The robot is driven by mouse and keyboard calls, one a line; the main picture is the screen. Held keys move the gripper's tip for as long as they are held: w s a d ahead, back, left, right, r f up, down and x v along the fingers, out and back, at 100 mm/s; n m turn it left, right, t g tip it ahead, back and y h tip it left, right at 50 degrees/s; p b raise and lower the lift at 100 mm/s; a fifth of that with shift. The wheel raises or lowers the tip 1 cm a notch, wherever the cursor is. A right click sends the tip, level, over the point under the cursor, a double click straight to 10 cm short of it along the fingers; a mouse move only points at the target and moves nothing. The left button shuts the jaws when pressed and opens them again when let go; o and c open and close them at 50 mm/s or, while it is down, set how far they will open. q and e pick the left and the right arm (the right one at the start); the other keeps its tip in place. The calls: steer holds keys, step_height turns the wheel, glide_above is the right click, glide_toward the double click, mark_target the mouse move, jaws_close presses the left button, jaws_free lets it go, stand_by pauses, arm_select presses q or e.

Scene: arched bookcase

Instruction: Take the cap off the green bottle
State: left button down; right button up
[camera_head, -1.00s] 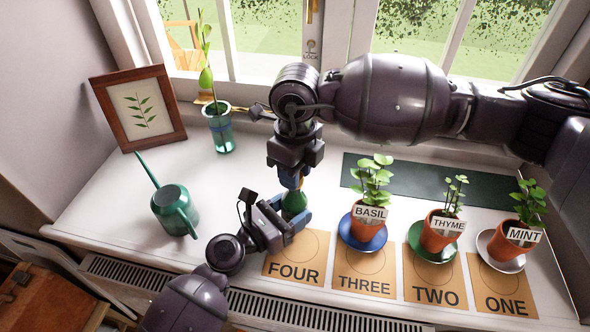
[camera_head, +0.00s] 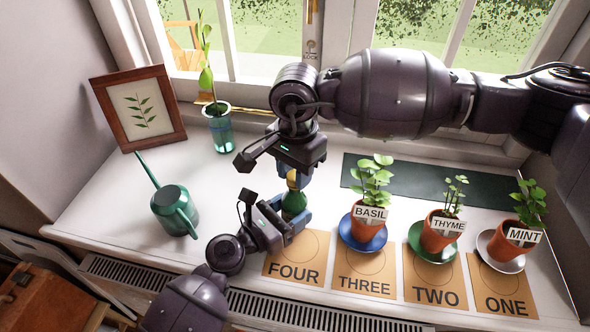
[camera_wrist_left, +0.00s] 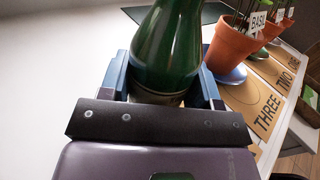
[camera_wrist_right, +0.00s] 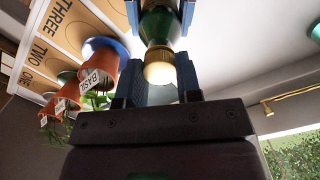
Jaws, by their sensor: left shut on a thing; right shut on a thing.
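The green bottle (camera_head: 293,206) stands upright on the white sill, left of the basil pot. My left gripper (camera_head: 291,218) is shut on its body from the front left; the left wrist view shows the bottle (camera_wrist_left: 170,45) between the blue fingers. The yellow-gold cap (camera_head: 292,178) is at the bottle's top. My right gripper (camera_head: 296,182) is above, pointing down and shut on the cap. In the right wrist view the gold, ridged cap (camera_wrist_right: 159,66) sits at the neck between the fingers; I see no gap between cap and neck.
Potted basil (camera_head: 369,216), thyme (camera_head: 441,229) and mint (camera_head: 517,240) stand on saucers to the right, by numbered cards. A green watering can (camera_head: 175,210), a glass with a cutting (camera_head: 220,130) and a framed print (camera_head: 139,108) are at left. The sill between is clear.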

steer(key=n, duration=1.4)
steer(key=shift+n, duration=0.4)
steer(key=shift+w+r, duration=0.1)
steer(key=shift+r, duration=1.1)
steer(key=shift+w+r, duration=0.1)
steer(key=shift+r, duration=1.9)
arm_select(q)
steer(key=shift+c, duration=1.2)
jaws_free()
steer(key=shift+a, duration=0.1)
